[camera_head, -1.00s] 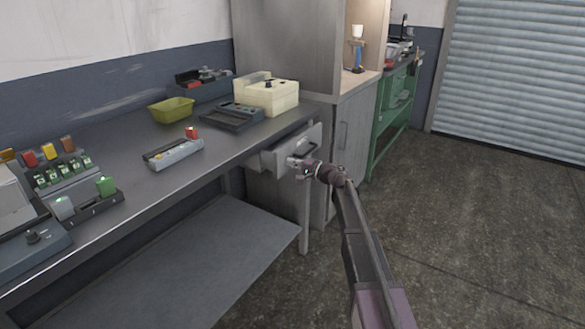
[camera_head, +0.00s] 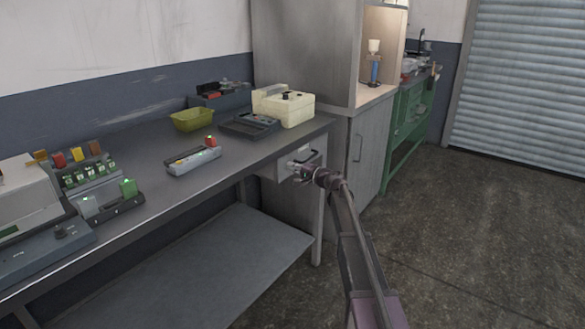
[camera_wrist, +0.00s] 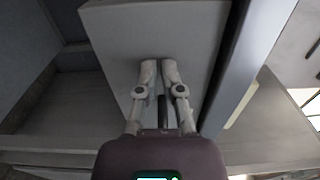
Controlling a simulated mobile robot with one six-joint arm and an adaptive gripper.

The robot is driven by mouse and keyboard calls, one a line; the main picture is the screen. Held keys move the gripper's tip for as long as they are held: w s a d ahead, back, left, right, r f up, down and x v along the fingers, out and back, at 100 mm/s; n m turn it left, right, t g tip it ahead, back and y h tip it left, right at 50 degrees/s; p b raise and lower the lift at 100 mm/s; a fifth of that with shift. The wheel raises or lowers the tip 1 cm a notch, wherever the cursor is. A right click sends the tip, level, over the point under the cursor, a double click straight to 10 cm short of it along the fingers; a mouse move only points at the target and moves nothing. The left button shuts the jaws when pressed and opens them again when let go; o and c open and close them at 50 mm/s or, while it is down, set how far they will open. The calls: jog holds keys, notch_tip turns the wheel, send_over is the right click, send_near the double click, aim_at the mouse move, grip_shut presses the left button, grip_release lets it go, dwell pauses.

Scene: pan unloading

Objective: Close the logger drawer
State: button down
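The logger drawer (camera_head: 285,166) is under the right end of the grey workbench, its pale front close to the bench edge. In the head view I cannot tell whether a small gap remains. A dark handle (camera_head: 311,155) shows on its front. My gripper (camera_head: 299,171) is at the drawer front. In the wrist view, my gripper's fingertips (camera_wrist: 159,70) are nearly together against the flat grey drawer front (camera_wrist: 150,30), with nothing clearly held. A dark bar shows between the finger links; contact with it is unclear.
The workbench (camera_head: 140,215) carries a cream device (camera_head: 284,106), a yellow-green bin (camera_head: 193,120) and a small tray with a red-topped item (camera_head: 195,160). A grey cabinet (camera_head: 350,165) stands right of the drawer. Floor to the right is clear.

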jog(key=shift+w+a+r, duration=0.1)
jog(key=shift+w+a, duration=0.15)
jog(key=shift+w, duration=0.3)
jog(key=v, duration=1.5)
jog(key=shift+s, duration=0.3)
jog(key=shift+a, duration=0.2)
